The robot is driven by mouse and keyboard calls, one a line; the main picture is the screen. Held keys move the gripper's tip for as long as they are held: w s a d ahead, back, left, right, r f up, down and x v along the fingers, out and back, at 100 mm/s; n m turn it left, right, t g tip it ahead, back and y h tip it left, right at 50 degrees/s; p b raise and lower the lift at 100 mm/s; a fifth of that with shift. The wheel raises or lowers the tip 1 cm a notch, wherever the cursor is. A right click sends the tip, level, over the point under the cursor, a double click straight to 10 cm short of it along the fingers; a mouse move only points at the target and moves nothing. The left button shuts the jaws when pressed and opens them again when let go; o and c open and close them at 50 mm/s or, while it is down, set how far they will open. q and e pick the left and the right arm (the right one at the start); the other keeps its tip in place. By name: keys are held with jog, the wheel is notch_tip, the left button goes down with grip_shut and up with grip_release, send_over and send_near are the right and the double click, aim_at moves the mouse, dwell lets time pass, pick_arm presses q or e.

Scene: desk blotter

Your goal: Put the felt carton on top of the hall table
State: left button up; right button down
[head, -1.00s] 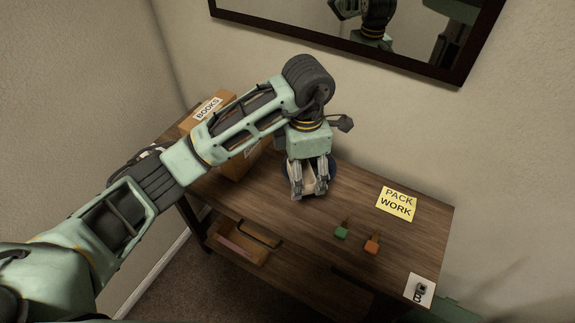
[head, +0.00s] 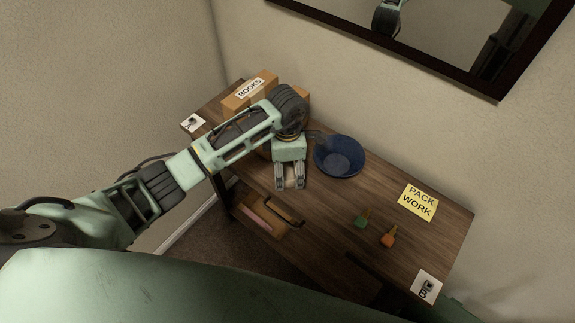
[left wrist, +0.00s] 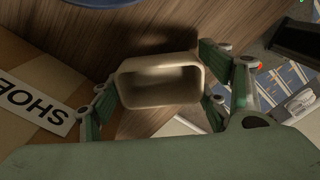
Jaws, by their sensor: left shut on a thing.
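My left gripper (head: 290,186) is shut on a small beige container with rounded corners (head: 290,174), over the left-middle part of the hall table (head: 320,215). In the left wrist view the container's open mouth (left wrist: 160,92) faces the camera, between the two fingers (left wrist: 158,95). I cannot tell whether the container touches the tabletop. No label marks any thing as the felt carton; the beige container may be it. My right gripper is out of view.
A carton labelled BOOKS (head: 236,103) stands at the table's left back. A blue bowl (head: 340,156) is right of my gripper. Green (head: 362,219) and orange (head: 388,238) items and a PACK WORK note (head: 418,202) lie rightward.

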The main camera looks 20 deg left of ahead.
pick_arm(q)
jog(key=shift+f, duration=0.2)
jog(key=shift+f, duration=0.25)
jog(key=o, duration=0.9)
jog(key=shift+r, duration=0.1)
